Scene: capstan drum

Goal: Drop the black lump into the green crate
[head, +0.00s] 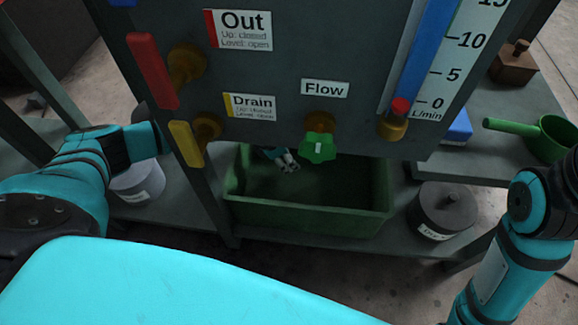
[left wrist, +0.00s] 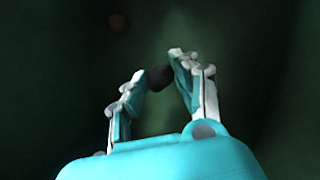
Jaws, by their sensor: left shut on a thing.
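The green crate (head: 305,217) stands on the low shelf, behind and below the grey panel. My left gripper (head: 287,162) shows only in part in the head view, under the panel's lower edge and over the crate's opening. In the left wrist view my left gripper (left wrist: 160,70) is shut on the black lump (left wrist: 159,78), which sits between the fingertips. Dark green crate surface fills the background there. The lump cannot be made out in the head view. My right arm is at the right edge, its gripper out of view.
The panel carries a red lever (head: 152,70), a yellow lever (head: 186,143) and a green flow knob (head: 318,147) just above the crate. A lidded dark pot (head: 443,210) stands right of the crate, a white tub (head: 138,181) left. A small dark brown round thing (left wrist: 119,21) shows beyond the fingers.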

